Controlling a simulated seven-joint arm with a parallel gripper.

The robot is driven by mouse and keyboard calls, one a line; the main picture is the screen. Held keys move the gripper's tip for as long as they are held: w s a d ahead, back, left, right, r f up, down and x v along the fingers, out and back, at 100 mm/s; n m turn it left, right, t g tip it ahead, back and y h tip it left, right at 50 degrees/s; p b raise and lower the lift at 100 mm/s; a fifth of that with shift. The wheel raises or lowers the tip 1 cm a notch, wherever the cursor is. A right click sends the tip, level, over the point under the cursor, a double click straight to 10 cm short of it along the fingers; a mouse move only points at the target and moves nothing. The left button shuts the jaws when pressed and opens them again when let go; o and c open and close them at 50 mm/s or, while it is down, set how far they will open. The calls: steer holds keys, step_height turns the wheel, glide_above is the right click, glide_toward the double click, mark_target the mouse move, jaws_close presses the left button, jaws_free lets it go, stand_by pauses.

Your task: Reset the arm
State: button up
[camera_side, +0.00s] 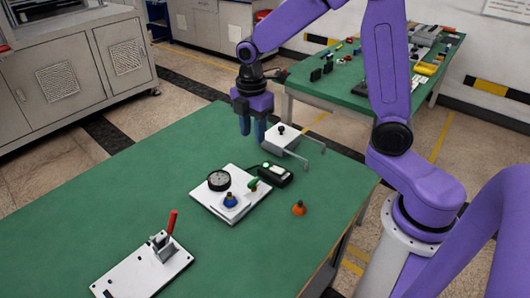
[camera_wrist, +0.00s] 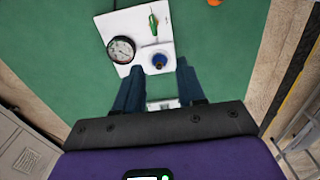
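My gripper (camera_side: 252,138) hangs pointing down above the far part of the green table (camera_side: 130,200). Its two blue fingers are apart, and I see nothing held between them. It also shows in the wrist view (camera_wrist: 158,75), with the fingers spread. A white plate (camera_side: 235,200) with a black round dial (camera_side: 219,180), a blue knob (camera_side: 231,200) and a green-handled part (camera_side: 253,184) lies on the table, nearer the side camera than my gripper. In the wrist view, this plate (camera_wrist: 132,68) lies just beyond the fingertips.
A white plate with a black knob (camera_side: 283,137) and wire handles is right of my gripper. A black box (camera_side: 275,174) with a green light and an orange knob (camera_side: 298,208) are nearby. A red-levered clamp (camera_side: 165,243) is at front left. The left table area is clear.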

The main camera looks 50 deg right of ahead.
steer(key=s+r+m, duration=0.2)
steer(key=s+m, duration=0.3)
steer(key=s, duration=2)
steer(key=shift+s+a+r, duration=0.3)
steer(key=shift+s+r, duration=0.1)
